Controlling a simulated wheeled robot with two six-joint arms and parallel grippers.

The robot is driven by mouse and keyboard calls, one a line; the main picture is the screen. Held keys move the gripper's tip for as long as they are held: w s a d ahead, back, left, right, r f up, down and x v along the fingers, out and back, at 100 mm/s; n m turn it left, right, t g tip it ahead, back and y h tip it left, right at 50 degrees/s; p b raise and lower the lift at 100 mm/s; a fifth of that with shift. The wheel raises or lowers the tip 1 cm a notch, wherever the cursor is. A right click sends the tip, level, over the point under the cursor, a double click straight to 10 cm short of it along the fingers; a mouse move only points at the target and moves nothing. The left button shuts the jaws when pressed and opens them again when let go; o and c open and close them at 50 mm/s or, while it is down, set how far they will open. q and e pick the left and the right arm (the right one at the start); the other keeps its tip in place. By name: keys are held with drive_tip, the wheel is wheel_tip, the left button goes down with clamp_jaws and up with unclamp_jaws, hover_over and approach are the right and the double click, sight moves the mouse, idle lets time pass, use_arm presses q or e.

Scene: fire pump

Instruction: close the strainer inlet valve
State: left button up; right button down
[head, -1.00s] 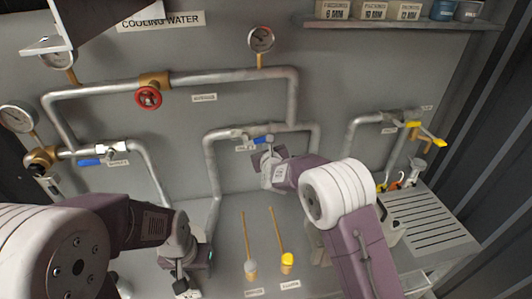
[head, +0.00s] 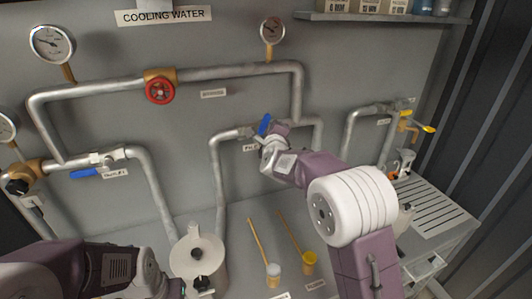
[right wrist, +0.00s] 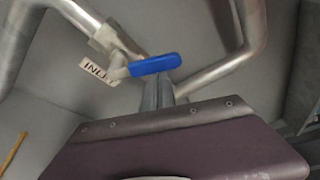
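The inlet valve has a blue lever (head: 264,125) on the middle pipe, and it tilts upward in the head view. In the right wrist view the blue lever (right wrist: 155,64) lies across the tips of my right gripper (right wrist: 158,94), beside an INLET label (right wrist: 98,71). The right fingers are together, with only a thin line between them, and they touch or nearly touch the lever. In the head view my right gripper (head: 274,141) is at the valve, its fingers mostly hidden.
A second blue lever (head: 86,173) is on the left pipe. A red handwheel (head: 160,90) is on the upper pipe. A pale strainer pot (head: 198,252), two wooden-handled tools (head: 273,270) and a slotted drain board (head: 420,215) are below. A yellow-handled tap (head: 428,129) is at right.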

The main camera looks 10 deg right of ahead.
drive_tip(key=a+n, duration=0.1)
drive_tip(key=r+n+t+b, duration=0.1)
drive_tip(key=n, duration=0.1)
drive_tip(key=shift+s+a+h, duration=0.15)
drive_tip(key=shift+a+h, duration=0.15)
drive_tip(key=shift+a, duration=0.05)
drive_tip(key=shift+a+r+n+b, duration=0.15)
drive_tip(key=shift+a+n+b, duration=0.2)
drive_tip(key=shift+a, duration=0.1)
drive_tip(key=shift+s, duration=0.1)
